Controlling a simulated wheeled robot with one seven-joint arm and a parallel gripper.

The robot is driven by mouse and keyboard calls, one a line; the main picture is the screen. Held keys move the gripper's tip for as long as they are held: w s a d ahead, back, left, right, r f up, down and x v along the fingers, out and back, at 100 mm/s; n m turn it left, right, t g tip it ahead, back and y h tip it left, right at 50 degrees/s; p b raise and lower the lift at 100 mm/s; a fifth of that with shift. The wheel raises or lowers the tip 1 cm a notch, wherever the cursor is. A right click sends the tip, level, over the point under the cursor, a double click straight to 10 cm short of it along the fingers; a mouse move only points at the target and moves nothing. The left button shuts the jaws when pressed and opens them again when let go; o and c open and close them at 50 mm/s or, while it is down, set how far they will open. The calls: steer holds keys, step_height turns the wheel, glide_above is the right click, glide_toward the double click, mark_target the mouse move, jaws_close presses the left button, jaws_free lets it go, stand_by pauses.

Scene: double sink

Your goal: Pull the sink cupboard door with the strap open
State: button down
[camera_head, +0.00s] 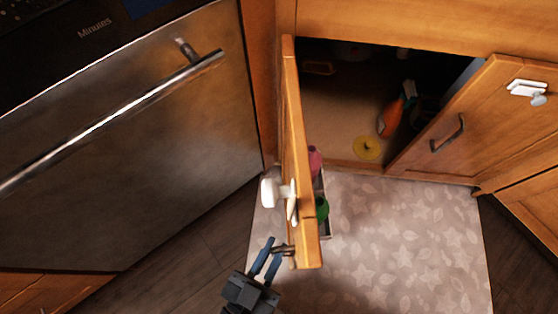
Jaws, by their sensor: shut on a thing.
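The left sink cupboard door (300,160) stands swung well out from the cupboard and shows nearly edge-on. A white strap fitting (270,190) is fixed on its outer face. My gripper (274,252) is at the lower end of this door, with its blue fingers shut on the dark door handle (286,250). The fingers partly hide the handle. The right cupboard door (470,120) is partly open, with a dark bar handle (449,134) and a white fitting (527,91).
An oven (140,150) with a long bar handle stands at left. Inside the cupboard are an orange spray bottle (391,115) and a yellow disc (367,147). A container with pink and green items (321,208) is partly hidden behind the left door. A patterned mat (400,240) covers the floor.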

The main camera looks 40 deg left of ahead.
steer(key=shift+a, duration=0.15)
steer(key=c, duration=1.3)
jaws_free()
steer(key=shift+w+a, duration=0.15)
steer(key=shift+a, duration=0.05)
steer(key=shift+s+d+p, duration=0.2)
steer(key=shift+s+d, duration=0.1)
steer(key=shift+s, duration=1.1)
steer(key=shift+s+d+p, duration=0.15)
steer(key=shift+s+d, duration=0.2)
steer(key=shift+s, duration=1)
steer(key=shift+s+d+p, duration=0.2)
steer(key=shift+s+d, duration=0.1)
steer(key=shift+s, duration=1.1)
steer(key=shift+w+r, duration=0.1)
steer(key=shift+w, duration=0.05)
